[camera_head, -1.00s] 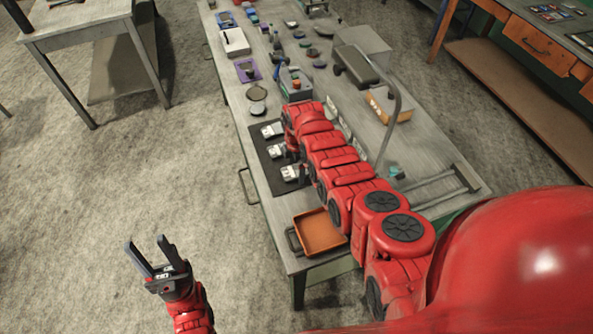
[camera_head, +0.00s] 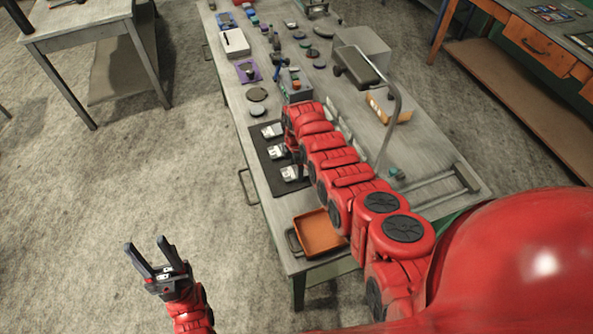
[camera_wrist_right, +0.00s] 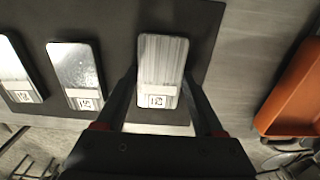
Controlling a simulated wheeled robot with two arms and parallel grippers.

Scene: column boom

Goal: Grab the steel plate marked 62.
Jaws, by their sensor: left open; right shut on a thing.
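Three steel plates with small white labels lie in a row on a dark mat (camera_head: 263,156). They are the far plate (camera_head: 272,130), the middle plate (camera_head: 277,152) and the near plate (camera_head: 293,172). In the right wrist view, my right gripper (camera_wrist_right: 160,84) has its fingers on both sides of the near plate (camera_wrist_right: 160,55) and is shut on it. Its label shows upside down and too small to read surely. The other two plates (camera_wrist_right: 76,70) (camera_wrist_right: 14,70) lie to the left. My left gripper (camera_head: 152,252) is open and empty above the floor.
An orange tray (camera_head: 320,233) sits at the bench's near end, beside the mat. Open floor lies left of the bench.

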